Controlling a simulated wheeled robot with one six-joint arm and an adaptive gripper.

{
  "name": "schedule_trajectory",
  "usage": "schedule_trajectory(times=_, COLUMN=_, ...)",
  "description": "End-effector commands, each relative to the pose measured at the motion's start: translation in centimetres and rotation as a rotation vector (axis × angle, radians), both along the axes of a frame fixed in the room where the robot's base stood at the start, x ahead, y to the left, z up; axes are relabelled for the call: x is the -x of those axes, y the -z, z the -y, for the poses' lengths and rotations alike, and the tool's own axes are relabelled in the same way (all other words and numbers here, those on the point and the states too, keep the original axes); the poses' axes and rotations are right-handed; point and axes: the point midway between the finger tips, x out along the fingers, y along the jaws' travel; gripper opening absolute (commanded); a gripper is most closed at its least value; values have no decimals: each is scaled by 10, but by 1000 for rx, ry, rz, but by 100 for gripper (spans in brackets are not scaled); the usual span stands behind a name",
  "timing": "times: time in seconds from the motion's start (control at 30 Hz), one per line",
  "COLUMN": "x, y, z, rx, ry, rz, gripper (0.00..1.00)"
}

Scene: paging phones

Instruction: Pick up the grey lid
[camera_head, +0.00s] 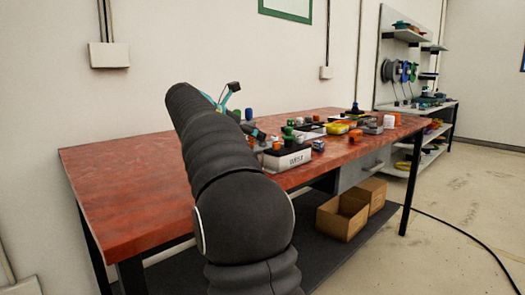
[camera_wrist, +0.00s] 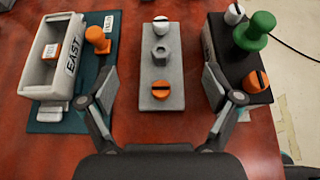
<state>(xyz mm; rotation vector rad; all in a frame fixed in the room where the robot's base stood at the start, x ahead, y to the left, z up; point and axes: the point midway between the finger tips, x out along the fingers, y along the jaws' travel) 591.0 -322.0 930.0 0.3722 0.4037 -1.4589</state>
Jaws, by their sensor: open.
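A grey rectangular plate, which looks like the grey lid (camera_wrist: 176,76), lies on the red table in the middle of the wrist view. My gripper (camera_wrist: 160,88) is open, with one finger to the left of the plate and one to the right, and nothing is held. I cannot tell the height of the fingers above the table. In the head view my arm hides much of this area, and I cannot make out the lid there.
In the wrist view, an open grey box marked EAST (camera_wrist: 71,53) sits on a teal base at left, beside an orange peg (camera_wrist: 98,40). A black box (camera_wrist: 232,72) with a green knob stands close at right. The red table (camera_head: 120,185) is clear at its left end.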

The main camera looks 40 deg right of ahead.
Motion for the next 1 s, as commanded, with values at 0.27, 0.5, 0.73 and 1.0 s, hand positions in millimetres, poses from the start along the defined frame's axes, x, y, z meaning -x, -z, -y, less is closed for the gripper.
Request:
schedule_trajectory(times=0.27, x=-1, y=8, z=13, rx=0, ry=0, rz=0, gripper=90)
schedule_trajectory(times=0.5, x=-1, y=25, z=39, rx=0, ry=3, rz=-1, gripper=90)
schedule_trajectory(times=0.73, x=-3, y=31, z=53, rx=0, ry=0, rz=1, gripper=90)
schedule_trajectory(times=1.0, x=-3, y=31, z=53, rx=0, ry=0, rz=1, gripper=57)
